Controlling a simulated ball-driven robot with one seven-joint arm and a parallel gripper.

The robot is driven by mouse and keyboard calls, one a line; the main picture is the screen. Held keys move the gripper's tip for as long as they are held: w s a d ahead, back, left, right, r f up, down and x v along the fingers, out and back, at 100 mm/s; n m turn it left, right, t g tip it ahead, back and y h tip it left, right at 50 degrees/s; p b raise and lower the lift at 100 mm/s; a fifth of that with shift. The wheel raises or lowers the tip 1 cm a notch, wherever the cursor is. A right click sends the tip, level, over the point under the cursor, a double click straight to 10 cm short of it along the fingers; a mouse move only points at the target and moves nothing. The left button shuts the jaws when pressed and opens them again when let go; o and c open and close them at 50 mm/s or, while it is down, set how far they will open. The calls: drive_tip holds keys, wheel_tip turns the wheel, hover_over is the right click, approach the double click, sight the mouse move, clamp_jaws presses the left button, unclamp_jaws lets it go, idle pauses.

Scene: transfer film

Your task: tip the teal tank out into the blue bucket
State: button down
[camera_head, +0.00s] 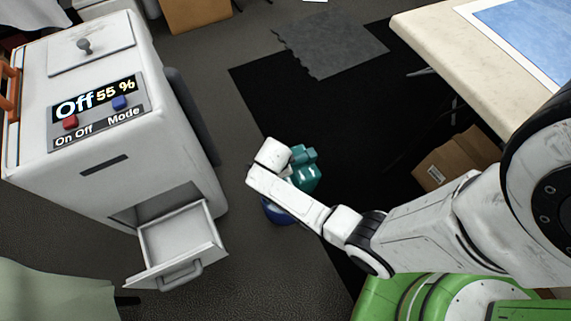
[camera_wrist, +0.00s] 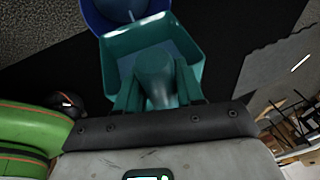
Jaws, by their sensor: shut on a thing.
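The teal tank (camera_wrist: 183,42) is in front of my gripper (camera_wrist: 156,85) in the wrist view. My gripper is shut on the tank's rounded grip part (camera_wrist: 153,72). In the head view the teal tank (camera_head: 308,178) shows partly behind my arm, above and close to the blue bucket. The blue bucket (camera_head: 274,211) stands on the floor there, mostly hidden by my arm. The bucket (camera_wrist: 97,18) also shows at the wrist view's top edge, just beyond the tank. I cannot tell the tank's exact tilt, whether it touches the bucket, or what it holds.
Dark mats (camera_head: 270,85) lie on the floor.

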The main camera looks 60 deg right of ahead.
drive_tip(key=shift+w+a+f+g+h+b, duration=0.25)
drive_tip(key=shift+w+a+f+h+b, duration=0.3)
drive_tip(key=shift+b, duration=0.45)
drive_tip(key=shift+w+a+f+g+h+b, duration=0.3)
drive_tip(key=shift+a+b, duration=0.4)
drive_tip(key=shift+b, duration=0.3)
drive_tip(key=shift+w+a+b, duration=0.2)
drive_tip(key=shift+a+b, duration=0.05)
drive_tip(key=shift+b, duration=0.1)
drive_tip(key=shift+s, duration=0.1)
